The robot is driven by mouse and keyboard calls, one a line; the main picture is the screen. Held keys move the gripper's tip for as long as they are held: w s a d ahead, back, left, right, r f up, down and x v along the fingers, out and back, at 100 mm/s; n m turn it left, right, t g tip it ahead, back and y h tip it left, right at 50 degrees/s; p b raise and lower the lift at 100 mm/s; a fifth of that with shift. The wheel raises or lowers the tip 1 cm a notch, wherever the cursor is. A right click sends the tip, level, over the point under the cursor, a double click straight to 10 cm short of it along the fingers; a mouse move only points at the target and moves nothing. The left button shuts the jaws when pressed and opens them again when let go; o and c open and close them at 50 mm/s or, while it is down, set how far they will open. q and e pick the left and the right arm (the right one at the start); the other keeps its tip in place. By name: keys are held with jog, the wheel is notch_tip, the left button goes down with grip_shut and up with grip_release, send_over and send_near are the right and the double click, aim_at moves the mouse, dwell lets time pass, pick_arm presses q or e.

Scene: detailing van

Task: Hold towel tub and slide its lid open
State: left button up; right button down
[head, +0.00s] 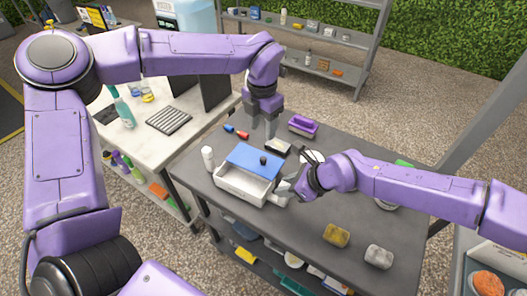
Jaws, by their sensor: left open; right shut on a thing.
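The towel tub (241,187) is a white open-topped box on the dark table. Its blue lid (246,159) with a black knob (263,160) covers the back part, and the front part is open, showing a pale interior. My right gripper (281,193) is shut at the tub's right end; the exact grip is partly hidden by its own fingers. My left gripper (267,128) is open and empty, pointing down above the table behind the lid, apart from the knob.
A white bottle (208,158) stands left of the tub. A purple-rimmed tray (303,126) and a dark block with a pale top (278,147) lie behind. Yellow (337,235) and grey sponges (379,256) lie at front right. The table's front middle is clear.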

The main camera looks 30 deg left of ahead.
jog(key=shift+s+d+f, duration=0.1)
jog(key=shift+f, duration=0.15)
